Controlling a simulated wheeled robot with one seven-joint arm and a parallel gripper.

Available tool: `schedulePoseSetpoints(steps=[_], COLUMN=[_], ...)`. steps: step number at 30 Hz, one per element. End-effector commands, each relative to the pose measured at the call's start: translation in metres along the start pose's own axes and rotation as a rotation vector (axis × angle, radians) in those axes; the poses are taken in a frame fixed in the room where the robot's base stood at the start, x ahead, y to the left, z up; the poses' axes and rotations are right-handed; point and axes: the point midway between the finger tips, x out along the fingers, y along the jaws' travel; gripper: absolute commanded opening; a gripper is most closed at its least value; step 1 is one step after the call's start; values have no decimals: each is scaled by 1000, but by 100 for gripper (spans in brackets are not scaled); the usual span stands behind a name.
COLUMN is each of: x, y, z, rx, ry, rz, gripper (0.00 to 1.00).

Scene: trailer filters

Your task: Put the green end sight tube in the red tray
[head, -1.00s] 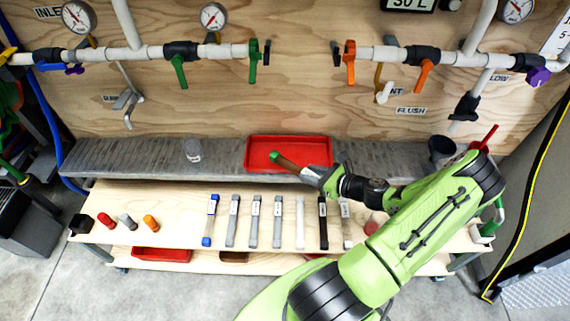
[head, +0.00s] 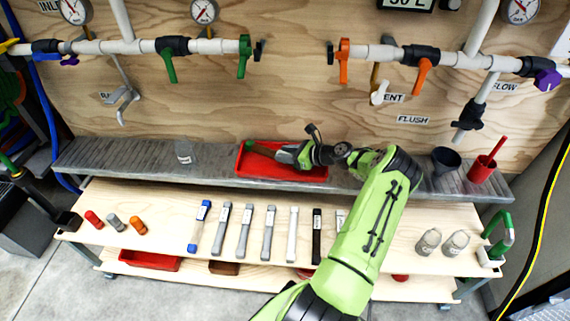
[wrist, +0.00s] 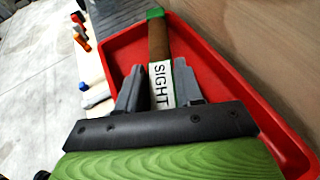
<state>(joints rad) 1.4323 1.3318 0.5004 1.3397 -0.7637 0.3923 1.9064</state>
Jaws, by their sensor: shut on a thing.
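The green end sight tube (wrist: 158,45) has a green tip, a brown middle and a white label reading SIGHT. My gripper (wrist: 160,90) is shut on its labelled part, with a grey finger on each side. The red tray (head: 242,170) sits on the grey shelf against the wooden wall. In the head view my gripper (head: 285,153) is over the tray, and the tube's green tip (head: 250,144) shows near the tray's back left. In the wrist view the tube lies within the outline of the red tray (wrist: 235,75). I cannot tell whether it touches the tray floor.
A clear jar (head: 184,152) stands on the shelf left of the tray. A dark cup (head: 446,160) and a red cup (head: 482,168) stand at its right. Several flat bars lie on the bench (head: 170,205) below. Pipes with valves run along the wall above.

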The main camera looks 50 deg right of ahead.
Motion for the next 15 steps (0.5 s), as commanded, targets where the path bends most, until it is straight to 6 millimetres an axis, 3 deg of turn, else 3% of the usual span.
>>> schedulePoseSetpoints(steps=[4,13,14,15], x=[10,11,11,11], y=[0,0,0,0], z=[-25,-27,-27,-27], rx=[0,0,0,0], ry=[-1,-1,0,0], rz=[-1,-1,-1,-1], gripper=[0,0,37,43])
